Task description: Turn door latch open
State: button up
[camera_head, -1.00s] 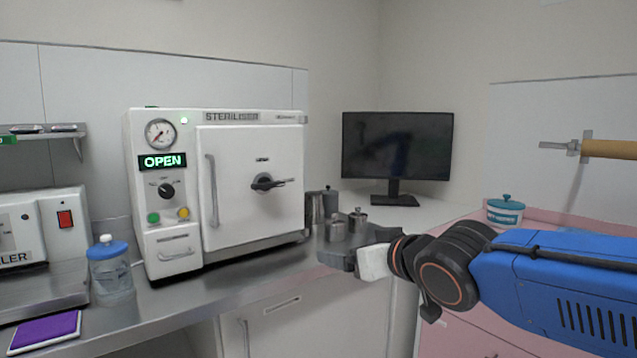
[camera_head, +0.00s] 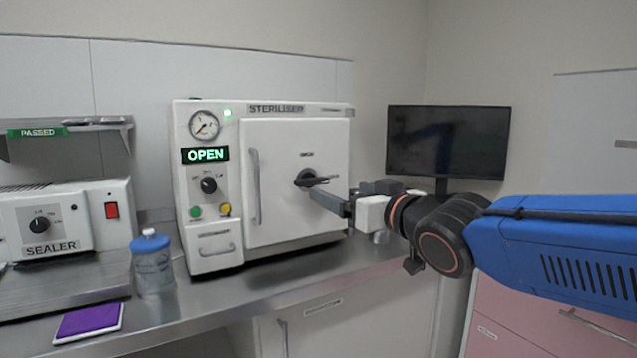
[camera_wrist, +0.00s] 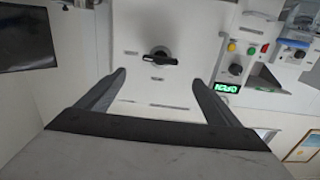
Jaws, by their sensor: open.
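The white steriliser (camera_head: 282,133) stands on the steel counter, its door (camera_head: 290,205) shut in its frame and its display reading OPEN. In the wrist view the latch (camera_wrist: 160,58) lies ahead, beyond and between my fingertips. My gripper (camera_head: 330,197) is open and empty in front of the door; in the wrist view its two fingers (camera_wrist: 157,80) are spread wide. I see no contact with the latch. One finger overlaps the door just below the latch in the head view.
A blue-capped bottle (camera_head: 153,262) and a purple pad (camera_head: 90,320) stand left on the counter, near the sealer (camera_head: 62,222). A monitor (camera_head: 448,142) is at the back right. Metal canisters behind my gripper are mostly hidden. The counter front before the steriliser is clear.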

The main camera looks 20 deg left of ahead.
aim_at(315, 181)
jog(key=x, duration=1.2)
jog(key=c, duration=1)
jog(key=shift+c, duration=0.2)
